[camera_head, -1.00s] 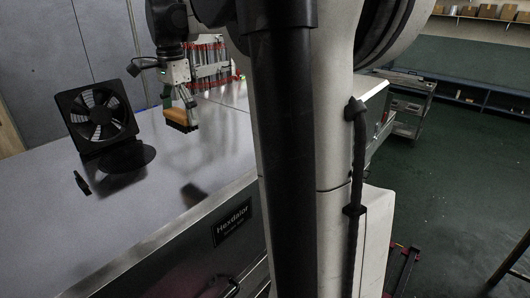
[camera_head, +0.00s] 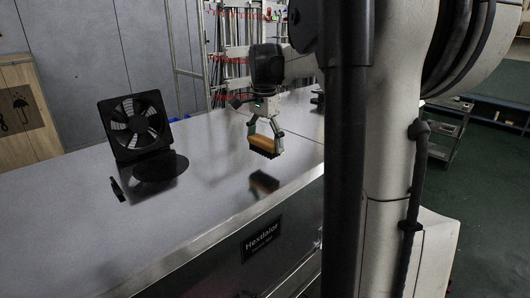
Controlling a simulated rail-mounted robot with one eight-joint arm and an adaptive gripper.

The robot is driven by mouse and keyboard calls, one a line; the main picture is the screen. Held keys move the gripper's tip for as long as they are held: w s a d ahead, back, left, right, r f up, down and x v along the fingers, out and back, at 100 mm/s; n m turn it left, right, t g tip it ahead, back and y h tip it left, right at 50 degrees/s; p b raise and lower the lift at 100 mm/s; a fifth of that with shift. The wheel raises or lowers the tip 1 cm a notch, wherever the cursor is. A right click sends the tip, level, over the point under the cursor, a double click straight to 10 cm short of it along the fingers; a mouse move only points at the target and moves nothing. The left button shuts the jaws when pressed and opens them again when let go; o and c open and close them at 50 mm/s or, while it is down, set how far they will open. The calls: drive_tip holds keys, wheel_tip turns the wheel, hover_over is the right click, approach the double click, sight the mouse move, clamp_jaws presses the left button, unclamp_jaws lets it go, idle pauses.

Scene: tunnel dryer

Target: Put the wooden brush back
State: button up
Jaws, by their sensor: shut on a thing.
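The wooden brush (camera_head: 264,146) has an orange-brown wooden back and dark bristles facing down. My gripper (camera_head: 265,137) is shut on it, one finger at each end of the wood. The brush hangs above the grey metal top (camera_head: 215,200) of the machine, near its front edge. A dark reflection of it shows on the shiny surface below, apart from the bristles.
A black fan (camera_head: 134,125) stands on the machine top to the left, with a round black plate (camera_head: 160,167) in front. A small black piece (camera_head: 117,189) lies near them. The surface between fan and brush is clear.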

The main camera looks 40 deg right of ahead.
sight(266, 153)
drive_tip(key=shift+d+f, duration=0.35)
drive_tip(key=shift+f, duration=0.05)
drive_tip(key=shift+f+p, duration=0.3)
drive_tip(key=shift+f, duration=1.5)
drive_tip(key=shift+f, duration=0.1)
drive_tip(key=o, duration=1)
